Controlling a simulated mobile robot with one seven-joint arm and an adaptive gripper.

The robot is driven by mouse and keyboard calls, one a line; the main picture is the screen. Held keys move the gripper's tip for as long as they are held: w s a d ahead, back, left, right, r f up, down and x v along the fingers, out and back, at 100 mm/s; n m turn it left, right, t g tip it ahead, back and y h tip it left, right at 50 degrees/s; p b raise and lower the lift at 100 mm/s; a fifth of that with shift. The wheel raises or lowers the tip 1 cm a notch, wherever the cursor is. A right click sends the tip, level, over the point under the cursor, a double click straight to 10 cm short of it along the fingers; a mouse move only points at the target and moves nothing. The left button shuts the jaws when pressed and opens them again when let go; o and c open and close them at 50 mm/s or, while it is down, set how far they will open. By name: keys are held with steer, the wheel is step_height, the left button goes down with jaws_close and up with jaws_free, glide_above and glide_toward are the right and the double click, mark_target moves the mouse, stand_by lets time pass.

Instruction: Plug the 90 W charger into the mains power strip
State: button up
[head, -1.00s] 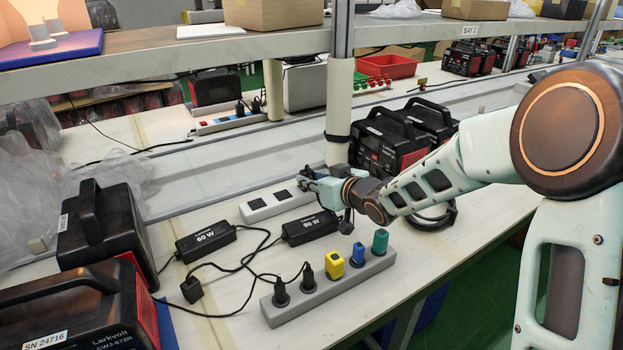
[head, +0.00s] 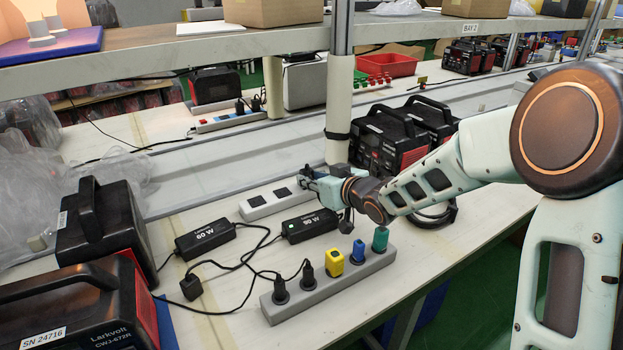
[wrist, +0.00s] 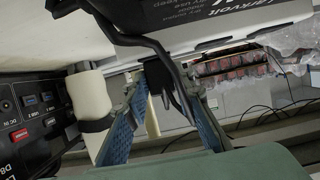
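The 90 W charger (head: 310,224) is a black brick lying between the two power strips, with a small green light lit on its left end. My gripper (head: 308,181) is low over the right end of the white power strip (head: 262,212), behind the charger. In the wrist view my gripper (wrist: 167,92) has its blue-padded fingers closed on a black plug (wrist: 154,84) with a cable. The charger's labelled face (wrist: 215,12) shows at the top there. Two dark sockets are visible on the white strip. How the plug meets the strip is hidden by my fingers.
A grey strip (head: 325,290) in front carries two black plugs and yellow, blue and green ones. The 60 W charger (head: 206,240) and a loose black plug (head: 191,287) lie left among cables. A shelf post (head: 338,115) and black-red power stations (head: 385,140) stand close behind my gripper.

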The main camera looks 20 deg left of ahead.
steer(key=o, duration=0.5)
steer(key=shift+f, duration=0.1)
steer(key=shift+c, duration=0.2)
step_height(320, 180, up, 10)
stand_by(0.4)
